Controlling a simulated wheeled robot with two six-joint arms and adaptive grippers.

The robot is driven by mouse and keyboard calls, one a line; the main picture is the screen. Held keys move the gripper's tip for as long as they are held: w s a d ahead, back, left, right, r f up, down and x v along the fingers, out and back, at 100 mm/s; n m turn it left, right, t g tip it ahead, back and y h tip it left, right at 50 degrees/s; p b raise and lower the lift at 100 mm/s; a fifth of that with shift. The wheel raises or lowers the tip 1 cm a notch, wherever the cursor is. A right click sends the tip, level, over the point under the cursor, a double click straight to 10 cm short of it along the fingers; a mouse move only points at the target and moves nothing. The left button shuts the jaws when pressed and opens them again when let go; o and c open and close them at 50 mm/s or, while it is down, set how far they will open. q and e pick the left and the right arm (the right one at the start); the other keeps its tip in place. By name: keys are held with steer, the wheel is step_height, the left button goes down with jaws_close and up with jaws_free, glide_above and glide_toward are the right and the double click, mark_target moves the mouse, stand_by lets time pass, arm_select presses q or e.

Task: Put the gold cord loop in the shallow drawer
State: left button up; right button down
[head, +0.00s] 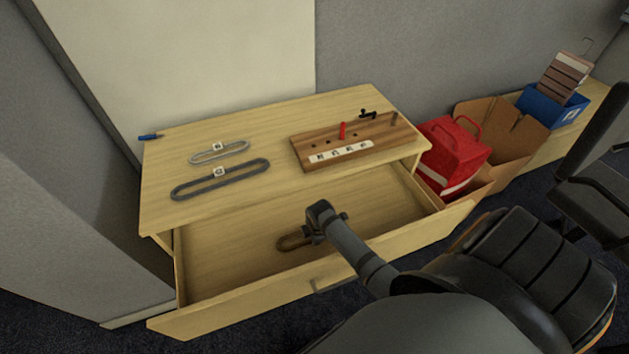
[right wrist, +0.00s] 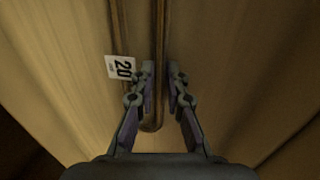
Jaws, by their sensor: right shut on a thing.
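The gold cord loop (head: 290,242) is a long, narrow brown-gold loop inside the open shallow drawer (head: 245,297). My right gripper (head: 323,228) is over the drawer, at the loop's right part. In the right wrist view my right gripper (right wrist: 161,80) is shut on one strand of the loop (right wrist: 160,40), near its rounded end. A white tag marked 20 (right wrist: 121,67) hangs at the other strand. The gripper hides part of the loop in the head view. Whether the loop touches the drawer floor I cannot tell. My left gripper is not in view.
On the tabletop (head: 230,135) lie two grey loops (head: 220,180), a blue marker (head: 150,136) and a wooden peg board (head: 340,145). A red bag (head: 452,155), a cardboard box (head: 510,130) and a blue bin (head: 550,104) stand to the right. The drawer's left side is clear.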

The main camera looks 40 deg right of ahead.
steer(key=shift+f, duration=0.25)
steer(key=c, duration=1.4)
jaws_free()
steer(key=shift+o, duration=0.2)
steer(key=shift+r, duration=0.35)
step_height(320, 180, up, 11)
steer(key=s+p, duration=0.2)
steer(key=shift+a+r, duration=0.15)
steer(key=shift+a, duration=0.15)
steer(key=shift+s, duration=0.1)
